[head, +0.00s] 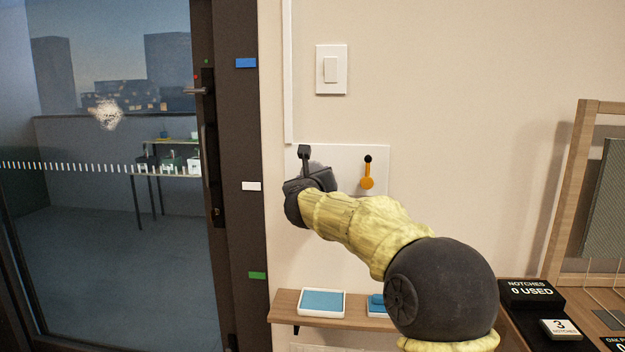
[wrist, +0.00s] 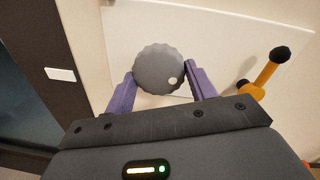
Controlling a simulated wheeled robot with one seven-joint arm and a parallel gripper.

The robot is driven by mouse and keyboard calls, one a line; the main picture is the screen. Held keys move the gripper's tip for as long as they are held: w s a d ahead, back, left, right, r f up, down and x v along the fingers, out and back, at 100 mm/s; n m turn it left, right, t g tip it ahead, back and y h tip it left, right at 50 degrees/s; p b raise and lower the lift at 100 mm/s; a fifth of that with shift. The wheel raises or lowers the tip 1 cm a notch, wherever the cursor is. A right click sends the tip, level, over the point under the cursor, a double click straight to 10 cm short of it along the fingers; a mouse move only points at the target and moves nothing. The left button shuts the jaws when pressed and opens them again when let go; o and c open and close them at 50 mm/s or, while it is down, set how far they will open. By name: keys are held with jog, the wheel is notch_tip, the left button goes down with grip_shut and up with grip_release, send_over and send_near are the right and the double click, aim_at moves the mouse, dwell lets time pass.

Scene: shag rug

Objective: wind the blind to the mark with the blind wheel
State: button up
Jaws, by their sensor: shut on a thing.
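The blind wheel (wrist: 157,68) is a dark grey knob with a scalloped rim and a white dot at its lower right in the wrist view. It sits on a white wall plate (head: 344,160). My gripper (head: 310,182) is at the left part of this plate, its two purple fingers on either side of the wheel and shut on it. In the head view my gripper mostly hides the wheel. A blue mark (head: 246,63), a white mark (head: 251,186) and a green mark (head: 257,275) are on the dark door frame. I cannot make out the blind.
An orange lever (head: 367,178) with a black knob is on the plate, right of my gripper. A light switch (head: 331,69) is above. A wooden shelf (head: 284,306) with blue-topped trays is below. A black "NOTCHES 0 USED" box (head: 530,293) stands at lower right.

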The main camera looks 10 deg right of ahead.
jog(key=shift+f, duration=0.15)
jog(key=o, duration=1)
jog(key=shift+w, duration=0.1)
jog(key=v, duration=1.7)
jog(key=shift+s, duration=0.25)
jog(key=shift+f, duration=0.1)
